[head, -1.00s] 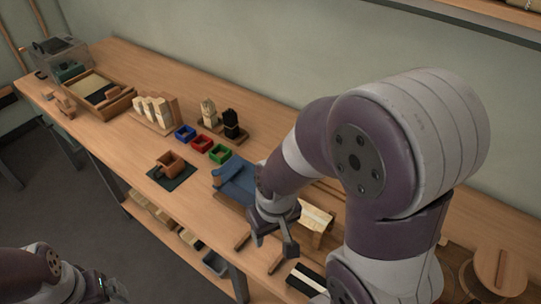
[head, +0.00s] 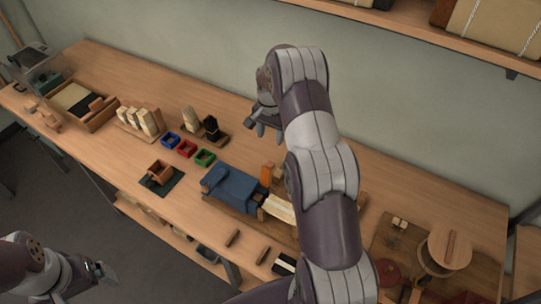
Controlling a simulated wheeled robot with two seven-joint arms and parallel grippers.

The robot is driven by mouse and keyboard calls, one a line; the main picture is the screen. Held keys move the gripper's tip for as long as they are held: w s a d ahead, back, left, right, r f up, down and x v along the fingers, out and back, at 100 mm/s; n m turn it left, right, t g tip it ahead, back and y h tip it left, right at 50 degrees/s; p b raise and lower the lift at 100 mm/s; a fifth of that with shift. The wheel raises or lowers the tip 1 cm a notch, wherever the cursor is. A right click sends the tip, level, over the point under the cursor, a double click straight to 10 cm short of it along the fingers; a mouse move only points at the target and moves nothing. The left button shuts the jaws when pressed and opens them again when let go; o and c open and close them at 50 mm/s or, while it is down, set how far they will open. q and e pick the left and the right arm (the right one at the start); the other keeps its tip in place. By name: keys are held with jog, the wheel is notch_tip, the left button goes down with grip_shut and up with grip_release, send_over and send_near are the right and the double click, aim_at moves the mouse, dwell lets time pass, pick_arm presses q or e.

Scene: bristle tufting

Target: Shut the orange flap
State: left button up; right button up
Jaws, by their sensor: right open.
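A small orange upright piece (head: 266,173), which looks like the flap, stands at the back right of a blue block-like fixture (head: 235,186) on the bench. It appears raised; its hinge is too small to make out. My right gripper (head: 266,128) is open and empty, above the bench behind the orange piece and apart from it. My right arm hides part of the area to the right of the flap. My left gripper (head: 104,277) is at the lower left, away from the bench top; its fingers are too unclear to judge.
Blue (head: 170,140), red (head: 186,149) and green (head: 205,158) bins stand left of the fixture. A brown box (head: 159,172) sits on a dark mat. Pale blocks (head: 143,121) stand farther left. A round lidded tub (head: 447,251) is at the right.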

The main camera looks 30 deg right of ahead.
aim_at(270, 164)
jog(key=f, duration=0.1)
jog(key=f+p, duration=0.1)
jog(key=s+f+p, duration=0.1)
jog(key=shift+a+f+m, duration=0.3)
jog(key=shift+a+f, duration=0.05)
jog(key=shift+a, duration=0.05)
jog(key=f+p, duration=0.1)
jog(key=f, duration=0.2)
jog(key=f+p, duration=0.2)
jog(key=f, duration=0.2)
jog(key=shift+w+d+f, duration=0.2)
jog(key=shift+f, duration=0.1)
jog(key=shift+s+a+f, duration=0.1)
jog(key=shift+f, duration=0.6)
grip_shut()
